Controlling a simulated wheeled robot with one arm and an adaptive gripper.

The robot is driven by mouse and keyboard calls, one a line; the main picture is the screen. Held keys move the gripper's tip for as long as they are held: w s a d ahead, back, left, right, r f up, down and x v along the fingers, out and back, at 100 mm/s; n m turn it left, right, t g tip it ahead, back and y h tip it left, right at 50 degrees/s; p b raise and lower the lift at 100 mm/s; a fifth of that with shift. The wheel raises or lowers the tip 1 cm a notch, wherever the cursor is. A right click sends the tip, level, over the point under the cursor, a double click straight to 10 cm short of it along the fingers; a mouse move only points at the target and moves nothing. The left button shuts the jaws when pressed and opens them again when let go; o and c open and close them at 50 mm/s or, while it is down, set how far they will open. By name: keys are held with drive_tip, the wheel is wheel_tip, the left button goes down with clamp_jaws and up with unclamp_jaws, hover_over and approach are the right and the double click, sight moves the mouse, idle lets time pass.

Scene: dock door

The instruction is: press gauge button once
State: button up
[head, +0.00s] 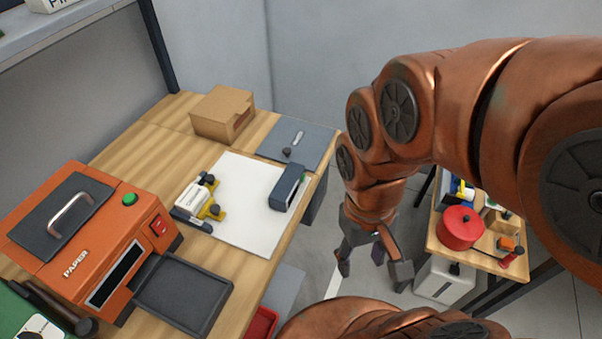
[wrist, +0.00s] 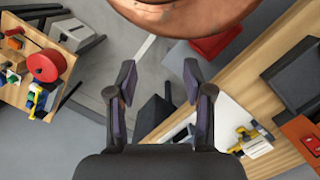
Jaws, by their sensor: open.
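No gauge is plainly identifiable. A green object with a white round face (head: 40,327) is cut off at the lower left corner of the head view; I cannot tell if it is the gauge. The orange machine marked PAPER (head: 65,258) has a green button (head: 129,199) on top and a red switch (head: 158,226) on its front. A cream and yellow device (head: 195,200) lies on a white sheet (head: 245,225); it also shows in the wrist view (wrist: 250,142). My gripper (head: 372,268) is open and empty, pointing down beyond the bench's right edge; its fingers show in the wrist view (wrist: 160,80).
The wooden bench (head: 115,150) also holds a cardboard box (head: 222,112), a dark stapler-like object (head: 288,188) and a black tray (head: 183,293). A small cart (head: 440,240) at the right carries a red pot (head: 462,227). Floor lies between bench and cart.

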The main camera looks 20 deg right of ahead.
drive_tip(key=shift+c, duration=0.4)
clamp_jaws()
idle(1.2)
